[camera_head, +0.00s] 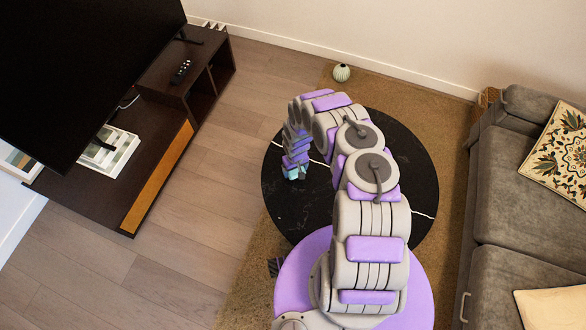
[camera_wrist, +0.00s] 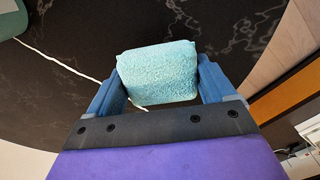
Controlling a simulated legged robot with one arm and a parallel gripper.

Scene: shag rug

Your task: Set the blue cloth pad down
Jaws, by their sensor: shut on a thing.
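The blue cloth pad (camera_wrist: 158,72) is light blue and fuzzy. In the wrist view it sits between the two blue fingers of my gripper (camera_wrist: 161,80), which is shut on it. In the head view my gripper (camera_head: 294,166) points down over the left part of the round black table (camera_head: 400,150). A small light blue bit of the pad (camera_head: 291,174) shows at its fingertips. The dark, white-veined tabletop (camera_wrist: 70,60) lies behind the pad in the wrist view. I cannot tell whether the pad touches it.
A teal thing (camera_wrist: 12,18) is cut off at the wrist view's top left corner. A grey sofa (camera_head: 520,210) stands right of the table, and a dark TV stand (camera_head: 140,150) stands left. A small round vase (camera_head: 341,73) is behind the table. Wood floor (camera_head: 190,220) is clear on the left.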

